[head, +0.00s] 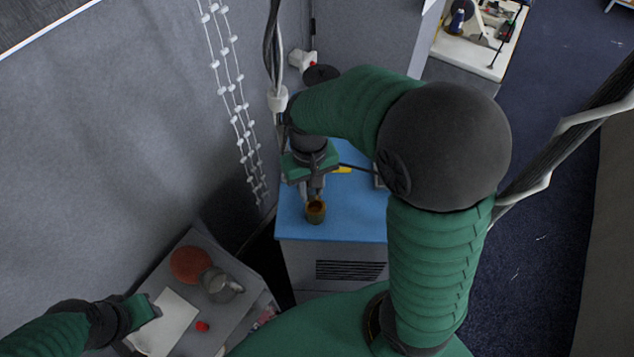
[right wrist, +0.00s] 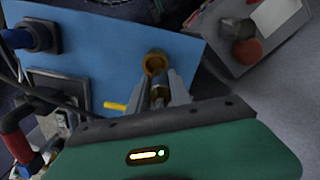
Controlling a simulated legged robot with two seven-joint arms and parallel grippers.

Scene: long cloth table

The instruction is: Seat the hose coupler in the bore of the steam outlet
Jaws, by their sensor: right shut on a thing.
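A brass-coloured round fitting with an open bore, which looks like the steam outlet (head: 316,213), stands on the blue machine top near its front edge. In the right wrist view the outlet (right wrist: 155,62) shows at the fingertips. My right gripper (head: 313,192) is just behind the outlet and is shut on a small piece, apparently the hose coupler (right wrist: 157,92), mostly hidden between the fingers. I cannot tell whether the coupler touches the outlet or enters its bore. My left gripper (head: 150,310) is at the lower left, over a grey table; its jaw opening is unclear.
The blue machine top (head: 360,220) has a yellow piece (right wrist: 115,106) and a blue-and-black fitting (right wrist: 36,37). The grey table (head: 242,312) holds a reddish-brown round thing (head: 190,264), a grey vessel (head: 222,285), a red knob (head: 202,326) and a white sheet (head: 170,318). White beaded cords hang behind.

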